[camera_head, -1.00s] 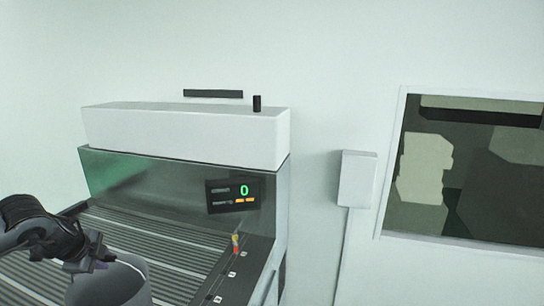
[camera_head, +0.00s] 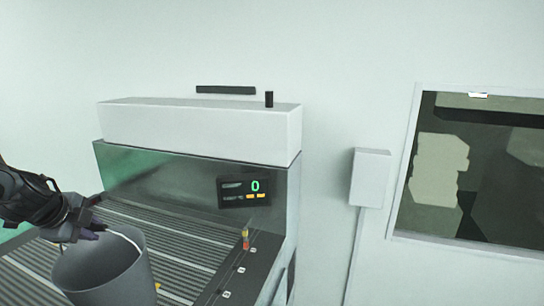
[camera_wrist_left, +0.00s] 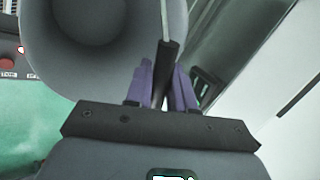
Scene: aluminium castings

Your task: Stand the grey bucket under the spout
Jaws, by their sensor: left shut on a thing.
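The grey bucket (camera_head: 138,282) is at the lower left of the head view, roughly upright, its open mouth facing up. A thin pale wire handle (camera_head: 130,243) arches at its rim. My left gripper (camera_head: 96,231) is at the rim, shut on the handle. In the left wrist view, the purple fingers (camera_wrist_left: 163,85) close around the dark handle grip (camera_wrist_left: 167,62), and the bucket's round inside (camera_wrist_left: 95,55) fills the upper left. I see no spout in these views. The bucket's base is cut off by the frame edge. My right gripper is not in view.
A slatted metal bed (camera_head: 175,237) lies behind the bucket, under a white hood (camera_head: 200,125). A display (camera_head: 243,191) reads 0. A small red and yellow piece (camera_head: 246,239) stands on the dark side rail. A wall box (camera_head: 370,178) and window are at right.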

